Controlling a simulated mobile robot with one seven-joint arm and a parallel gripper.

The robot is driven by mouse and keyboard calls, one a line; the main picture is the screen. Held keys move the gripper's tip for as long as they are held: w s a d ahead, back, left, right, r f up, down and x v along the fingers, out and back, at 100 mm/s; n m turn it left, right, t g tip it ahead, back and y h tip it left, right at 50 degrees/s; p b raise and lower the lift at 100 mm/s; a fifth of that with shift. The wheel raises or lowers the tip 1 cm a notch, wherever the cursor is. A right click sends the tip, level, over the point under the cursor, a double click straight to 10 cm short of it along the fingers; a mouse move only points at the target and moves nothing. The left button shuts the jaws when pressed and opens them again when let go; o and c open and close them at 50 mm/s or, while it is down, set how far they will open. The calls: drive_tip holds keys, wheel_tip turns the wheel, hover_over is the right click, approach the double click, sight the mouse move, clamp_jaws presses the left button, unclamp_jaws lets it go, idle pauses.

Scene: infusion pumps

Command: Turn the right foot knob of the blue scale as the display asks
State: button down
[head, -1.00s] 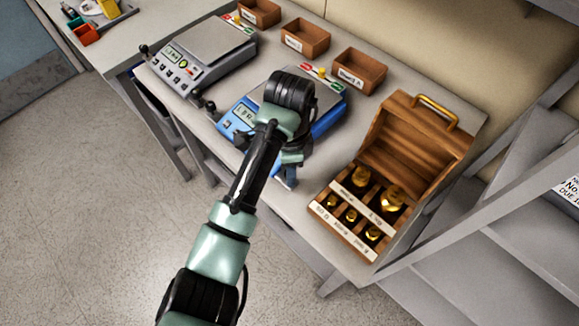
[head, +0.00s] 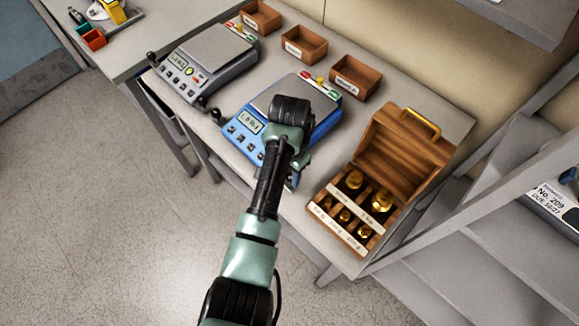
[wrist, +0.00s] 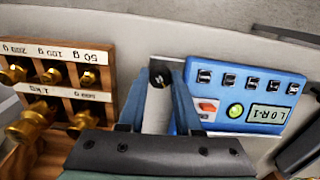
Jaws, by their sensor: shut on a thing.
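The blue scale (head: 245,138) stands on the bench in the head view, partly behind my arm. It also shows in the wrist view (wrist: 232,78), with its display (wrist: 266,115) seeming to read "L0 R-1". The right foot knob (wrist: 159,72) is a small black knob beside the scale's body. My gripper (wrist: 162,80) has its two blue fingers on either side of this knob and is shut on it. In the head view, my wrist hides the knob and most of the fingers.
A wooden weight box (head: 409,150) with brass weights is open just right of my gripper; it is close in the wrist view too (wrist: 105,60). A grey scale (head: 208,60) stands to the left. Small wooden trays (head: 355,78) line the back. A shelf stands at the right.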

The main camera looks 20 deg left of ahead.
drive_tip(key=n+p, duration=0.2)
drive_tip(key=n, duration=0.2)
drive_tip(key=shift+d+r+n, duration=0.1)
drive_tip(key=shift+r+n, duration=0.05)
drive_tip(key=shift+n, duration=0.15)
drive_tip(key=shift+n+p, duration=0.9)
drive_tip(key=shift+n, duration=1.6)
drive_tip(key=c, duration=0.6)
unclamp_jaws()
wheel_tip(320, 180, up, 13)
drive_tip(key=b, duration=0.1)
